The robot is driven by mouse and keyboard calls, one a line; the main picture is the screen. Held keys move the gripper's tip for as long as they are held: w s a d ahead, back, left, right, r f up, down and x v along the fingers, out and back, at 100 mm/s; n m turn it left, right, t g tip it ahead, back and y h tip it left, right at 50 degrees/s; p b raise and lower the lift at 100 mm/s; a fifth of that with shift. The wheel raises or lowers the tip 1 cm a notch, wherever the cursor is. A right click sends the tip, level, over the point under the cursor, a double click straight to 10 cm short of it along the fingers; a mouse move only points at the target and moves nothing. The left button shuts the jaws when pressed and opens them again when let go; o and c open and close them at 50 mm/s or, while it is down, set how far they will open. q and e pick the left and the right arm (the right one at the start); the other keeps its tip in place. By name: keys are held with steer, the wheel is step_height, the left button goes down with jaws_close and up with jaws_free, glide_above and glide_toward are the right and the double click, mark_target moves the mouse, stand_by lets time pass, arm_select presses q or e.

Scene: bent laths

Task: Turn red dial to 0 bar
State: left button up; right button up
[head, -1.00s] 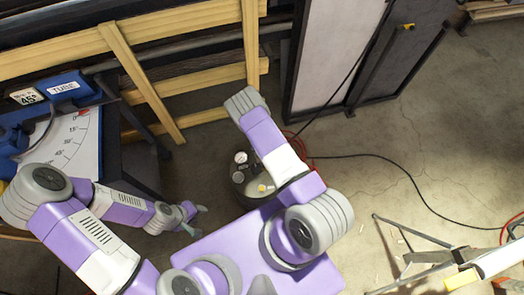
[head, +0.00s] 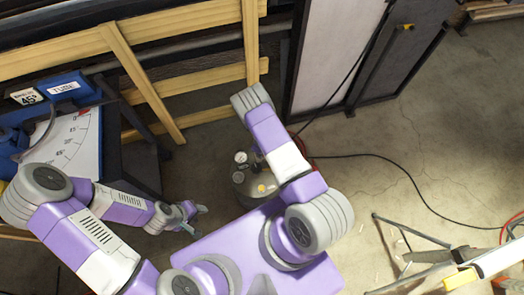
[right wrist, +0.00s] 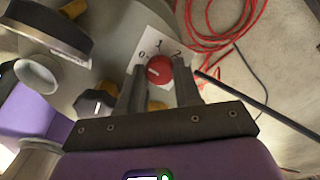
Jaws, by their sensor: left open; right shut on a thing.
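The red dial (right wrist: 159,69) sits on a white plate (right wrist: 200,46) marked 0, 1 and 2 in the right wrist view. A pale mark shows on the dial's face, left of its middle; its exact reading is hard to tell. My right gripper (right wrist: 160,80) is shut on the dial, one finger on each side. In the head view the dial and right gripper are hidden behind my right arm. The grey tank (head: 243,200) with gauges stands below that arm. My left gripper (head: 198,217) is open and empty, left of the tank.
Beside the dial are a black-and-white knob (right wrist: 94,104) and a dark round gauge (right wrist: 48,26). Red hose (right wrist: 222,22) lies coiled on the floor. A blue tube bender (head: 66,86) stands at left, a folding stand (head: 410,255) at right. Open floor lies at right.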

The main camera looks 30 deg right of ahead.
steer(key=shift+n, duration=0.6)
steer(key=o, duration=1)
steer(key=shift+o, duration=0.2)
steer(key=shift+r, duration=0.1)
step_height(320, 180, up, 7)
steer(key=p, duration=0.3)
steer(key=shift+r, duration=0.2)
